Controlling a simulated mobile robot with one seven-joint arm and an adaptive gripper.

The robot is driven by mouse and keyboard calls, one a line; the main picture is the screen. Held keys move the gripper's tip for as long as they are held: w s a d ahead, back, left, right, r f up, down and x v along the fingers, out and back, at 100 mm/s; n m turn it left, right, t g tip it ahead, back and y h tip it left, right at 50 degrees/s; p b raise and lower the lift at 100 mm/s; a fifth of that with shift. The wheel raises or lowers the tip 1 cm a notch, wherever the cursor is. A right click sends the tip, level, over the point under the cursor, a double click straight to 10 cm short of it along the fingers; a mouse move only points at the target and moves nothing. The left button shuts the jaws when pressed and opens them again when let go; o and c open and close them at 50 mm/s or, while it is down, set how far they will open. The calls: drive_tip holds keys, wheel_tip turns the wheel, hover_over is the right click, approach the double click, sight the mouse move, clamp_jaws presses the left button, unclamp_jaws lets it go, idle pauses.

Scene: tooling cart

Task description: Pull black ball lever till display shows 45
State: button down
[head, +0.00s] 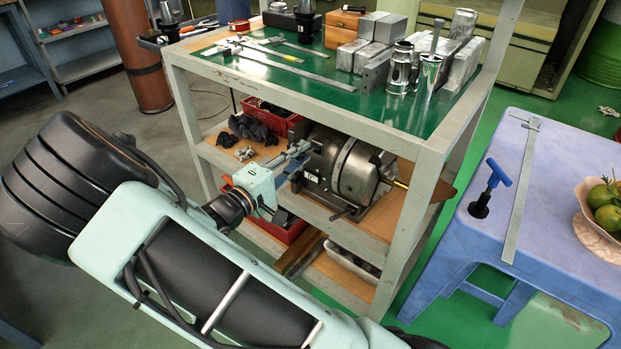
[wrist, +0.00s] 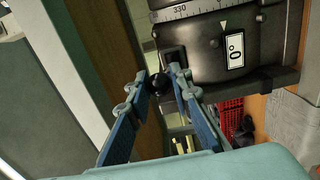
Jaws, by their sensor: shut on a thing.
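A dark grey indexing device (head: 340,165) with a round body sits on the cart's middle shelf. In the wrist view its housing (wrist: 200,60) fills the top, with a graduated ring (wrist: 195,11) marked 330. Its white display (wrist: 235,50) reads 0°; it appears as a small pale label (head: 310,177) in the head view. My gripper (wrist: 159,76) is shut on the black ball (wrist: 157,83) of the lever, which sits between the blue-padded fingers at the housing's lower left. The lever's shaft is mostly hidden. In the head view my gripper (head: 296,152) reaches the device's left side.
The cart's frame (head: 189,125) and green top (head: 315,85) surround the shelf closely. Black cloth (head: 252,128) and a red basket (head: 272,118) are nearby on the shelf. A blue table (head: 470,235) stands at the right.

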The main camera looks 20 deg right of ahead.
drive_tip(key=shift+s+a+f+b, duration=0.1)
drive_tip(key=shift+f+b, duration=0.2)
drive_tip(key=shift+f, duration=0.4)
drive_tip(key=shift+f+b, duration=0.6)
drive_tip(key=shift+f, duration=0.25)
drive_tip(key=shift+f+b, duration=0.6)
drive_tip(key=shift+f, duration=0.1)
drive_tip(key=shift+r, duration=0.15)
